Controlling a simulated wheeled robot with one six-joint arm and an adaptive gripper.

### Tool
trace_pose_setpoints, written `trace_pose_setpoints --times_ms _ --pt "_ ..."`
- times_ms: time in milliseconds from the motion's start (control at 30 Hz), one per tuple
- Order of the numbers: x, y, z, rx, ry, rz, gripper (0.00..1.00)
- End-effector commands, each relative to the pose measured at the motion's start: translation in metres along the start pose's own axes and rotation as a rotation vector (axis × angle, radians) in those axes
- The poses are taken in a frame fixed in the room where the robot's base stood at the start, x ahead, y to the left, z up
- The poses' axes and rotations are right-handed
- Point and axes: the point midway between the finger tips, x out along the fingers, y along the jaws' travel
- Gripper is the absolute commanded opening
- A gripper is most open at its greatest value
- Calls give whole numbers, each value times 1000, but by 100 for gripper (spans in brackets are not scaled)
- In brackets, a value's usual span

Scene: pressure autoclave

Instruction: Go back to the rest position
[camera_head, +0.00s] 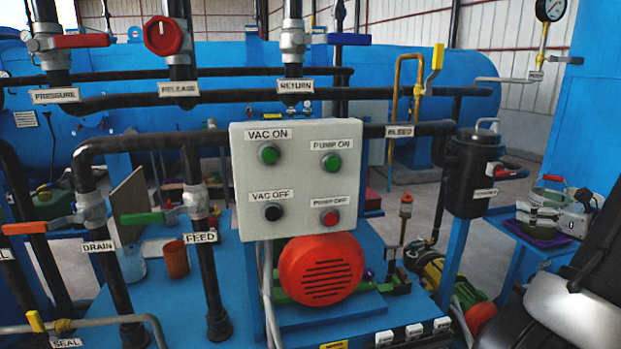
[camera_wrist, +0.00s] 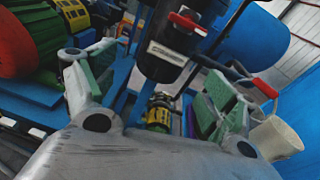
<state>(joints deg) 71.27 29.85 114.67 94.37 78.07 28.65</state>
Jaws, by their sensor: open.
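My gripper (camera_head: 548,207) is at the right of the head view, in front of the blue stand, with my dark and silver arm below it. In the wrist view my gripper (camera_wrist: 162,85) has its two green-padded fingers spread wide apart, with nothing held between them. The black strainer pot (camera_wrist: 165,55), with a white label and a red handle, shows beyond the fingers. In the head view this pot (camera_head: 470,175) stands to the left of my gripper, apart from it.
The grey control box (camera_head: 297,180) with several buttons stands in the centre above a red motor (camera_head: 318,270). Black pipes with labelled valves, such as the green-handled feed valve (camera_head: 150,218), fill the left. A blue panel (camera_head: 590,110) with a gauge (camera_head: 550,9) rises at right.

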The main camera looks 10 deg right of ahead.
Motion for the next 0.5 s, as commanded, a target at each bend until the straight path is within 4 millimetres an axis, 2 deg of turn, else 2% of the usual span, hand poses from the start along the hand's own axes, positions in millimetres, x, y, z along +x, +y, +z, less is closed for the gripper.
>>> trace_pose_setpoints --times_ms 33,100,167,200,300,400,500 --pt "-6 17 -16 -30 51 50 86" --pt "-20 46 -35 -104 135 145 86" --pt "-35 76 -43 -200 208 254 86" --pt "-43 98 -46 -275 252 340 86" --pt "-66 153 -44 -500 344 585 86" --pt "-91 195 -37 -759 406 836 86" --pt "-117 225 -25 -1049 441 1083 86"
